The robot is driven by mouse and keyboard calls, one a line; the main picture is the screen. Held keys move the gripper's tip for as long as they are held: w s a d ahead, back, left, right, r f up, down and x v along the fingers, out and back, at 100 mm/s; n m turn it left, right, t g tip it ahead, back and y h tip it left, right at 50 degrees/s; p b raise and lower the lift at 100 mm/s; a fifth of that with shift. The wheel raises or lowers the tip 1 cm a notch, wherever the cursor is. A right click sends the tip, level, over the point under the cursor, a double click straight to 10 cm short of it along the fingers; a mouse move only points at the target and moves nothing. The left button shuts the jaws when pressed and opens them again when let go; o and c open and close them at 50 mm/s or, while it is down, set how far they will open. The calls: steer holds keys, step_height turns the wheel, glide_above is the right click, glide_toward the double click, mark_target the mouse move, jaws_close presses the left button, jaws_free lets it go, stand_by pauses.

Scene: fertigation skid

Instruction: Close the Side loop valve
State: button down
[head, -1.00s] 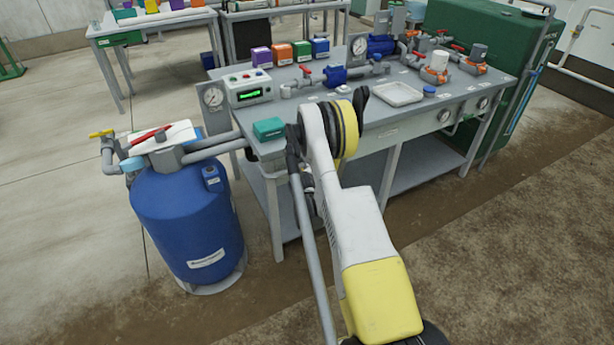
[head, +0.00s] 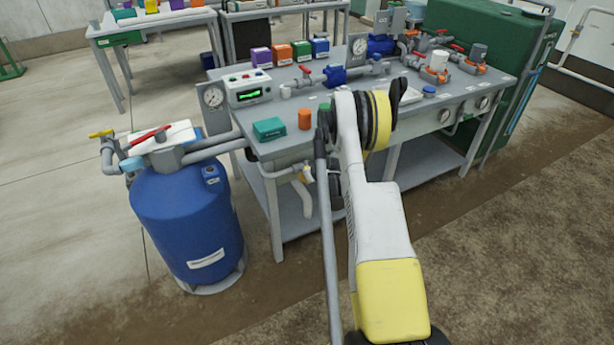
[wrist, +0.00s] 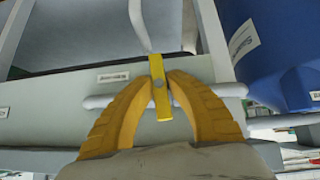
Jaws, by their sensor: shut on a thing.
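A yellow lever handle (wrist: 160,68) sits on a pale grey pipe (wrist: 105,101) at the bench's front in the wrist view. The lever lies across the horizontal run of the pipe. My gripper (wrist: 162,84) has its two yellow fingers closed on the lever, one on each side near its middle. The label plate (wrist: 113,77) beside it is too blurred to read. In the head view, the pale pipe (head: 303,197) bends down under the bench's left end, and my arm partly hides this spot.
A blue tank (head: 187,225) stands left of the bench (head: 285,148). The bench top holds a teal box (head: 269,128), an orange container (head: 305,119), a control box (head: 248,90) and red-handled pipework. Open floor lies in front.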

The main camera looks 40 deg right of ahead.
steer(key=shift+y, duration=0.5)
steer(key=c, duration=1.4)
jaws_free()
steer(key=shift+w, duration=0.1)
steer(key=v, duration=1.2)
steer(key=shift+f, duration=0.1)
